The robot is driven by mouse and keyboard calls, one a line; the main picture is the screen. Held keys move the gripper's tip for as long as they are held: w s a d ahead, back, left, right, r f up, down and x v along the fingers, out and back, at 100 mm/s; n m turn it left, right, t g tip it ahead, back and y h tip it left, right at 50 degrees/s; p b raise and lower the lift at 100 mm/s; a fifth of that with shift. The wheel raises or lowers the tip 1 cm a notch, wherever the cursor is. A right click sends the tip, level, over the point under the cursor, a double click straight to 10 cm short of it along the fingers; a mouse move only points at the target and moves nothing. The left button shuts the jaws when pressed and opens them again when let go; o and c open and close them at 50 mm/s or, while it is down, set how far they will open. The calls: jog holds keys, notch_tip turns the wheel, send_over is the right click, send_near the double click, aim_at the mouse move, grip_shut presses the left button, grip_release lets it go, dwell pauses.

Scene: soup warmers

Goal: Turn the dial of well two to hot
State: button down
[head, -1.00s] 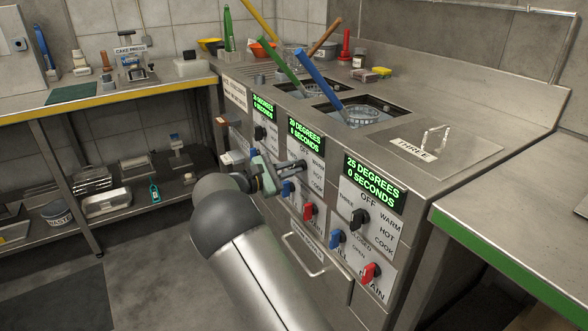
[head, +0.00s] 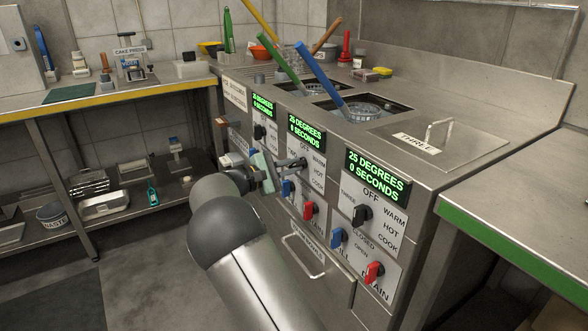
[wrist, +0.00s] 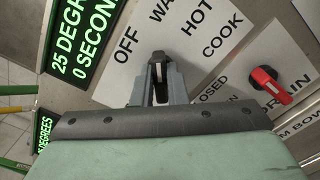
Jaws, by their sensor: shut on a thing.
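The dial of well two (wrist: 158,69) is a small dark knob with a pale line, seen between my fingertips in the wrist view. My gripper (wrist: 158,82) is shut on it. The labels OFF, WARM, HOT and COOK (wrist: 222,39) lie on the white plate around it; which label the dial points to I cannot tell. In the head view my gripper (head: 301,163) reaches the middle panel from the left and covers the dial. The well two display (head: 306,134) is lit green; in the wrist view the display (wrist: 80,38) starts "25 DEGR" and "0 SECON".
Below the dial are a blue handle (head: 287,187) and a red handle (head: 310,210). Well three's black dial (head: 361,215) is to the right, and well one's dial (head: 260,132) to the left. A drawer handle (head: 303,258) sticks out lower down. The floor at left is clear.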

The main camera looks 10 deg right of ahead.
jog(key=shift+f+m+b, duration=0.25)
jog(key=shift+m+b, duration=1.05)
jog(key=shift+b, duration=0.55)
jog(key=shift+r+m+b, duration=0.1)
jog(key=shift+m+b, duration=0.3)
jog(key=shift+s+f+m+b, duration=0.1)
jog(key=shift+f+m+b, duration=0.1)
jog(key=shift+m+b, duration=1)
jog(key=shift+b, duration=0.45)
jog(key=shift+r+m, duration=0.1)
jog(key=shift+m, duration=0.4)
jog(key=shift+m, duration=0.4)
jog(key=c, duration=1.4)
grip_release()
jog(key=shift+c, duration=0.2)
